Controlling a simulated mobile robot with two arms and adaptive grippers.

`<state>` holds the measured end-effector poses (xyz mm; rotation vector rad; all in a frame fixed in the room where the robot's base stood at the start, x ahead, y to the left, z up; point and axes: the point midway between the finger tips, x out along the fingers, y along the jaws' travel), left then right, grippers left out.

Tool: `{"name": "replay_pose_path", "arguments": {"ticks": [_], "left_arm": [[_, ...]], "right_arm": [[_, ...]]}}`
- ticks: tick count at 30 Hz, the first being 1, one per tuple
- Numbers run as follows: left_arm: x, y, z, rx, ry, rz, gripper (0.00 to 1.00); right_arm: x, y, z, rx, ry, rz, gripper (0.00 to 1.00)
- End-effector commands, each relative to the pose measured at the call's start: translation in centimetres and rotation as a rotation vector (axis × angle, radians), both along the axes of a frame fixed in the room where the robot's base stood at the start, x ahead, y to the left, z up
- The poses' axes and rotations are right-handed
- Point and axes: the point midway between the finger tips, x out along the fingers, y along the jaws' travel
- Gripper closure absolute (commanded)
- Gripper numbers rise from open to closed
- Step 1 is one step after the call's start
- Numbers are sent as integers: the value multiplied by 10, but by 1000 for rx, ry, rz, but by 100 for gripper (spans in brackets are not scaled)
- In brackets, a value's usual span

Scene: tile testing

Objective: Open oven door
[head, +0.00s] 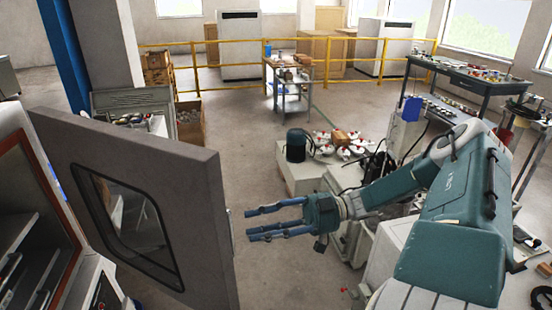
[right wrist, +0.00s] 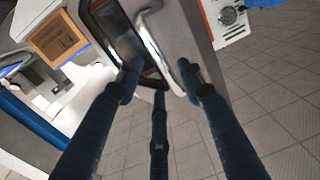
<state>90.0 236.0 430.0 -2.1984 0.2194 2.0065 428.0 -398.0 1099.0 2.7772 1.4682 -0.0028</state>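The oven (head: 8,122) is white and stands at the left edge of the head view, with shelves inside and a red seal. Its thick grey door (head: 203,215), with a dark window, stands swung away from the opening. My right gripper (head: 249,223) has its blue fingers spread, with the tips close to the door's outer face. In the right wrist view, the pale curved door handle (right wrist: 150,42) runs down between the fingertips (right wrist: 158,78). I cannot tell whether a finger touches it. My left gripper is out of view.
A low light-coloured unit (head: 300,178) with a drone (head: 345,146) stands behind my right arm. A dark workbench (head: 470,82) is at the back right, and a small cart (head: 290,95) near the yellow railing (head: 345,38). Floor between door and cart is clear.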

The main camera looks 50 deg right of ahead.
Motion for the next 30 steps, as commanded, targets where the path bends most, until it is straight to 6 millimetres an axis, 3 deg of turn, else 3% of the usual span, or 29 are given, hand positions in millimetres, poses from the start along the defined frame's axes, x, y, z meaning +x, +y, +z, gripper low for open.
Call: {"name": "replay_pose_path", "arguments": {"ticks": [3, 9, 30], "left_arm": [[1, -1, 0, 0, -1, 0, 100], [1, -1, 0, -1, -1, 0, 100], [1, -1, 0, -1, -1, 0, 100]], "right_arm": [[-13, -20, -1, -4, 0, -1, 62], [-26, -39, 0, -1, -1, -1, 62], [-29, -42, -1, 0, 0, -1, 62]]}}
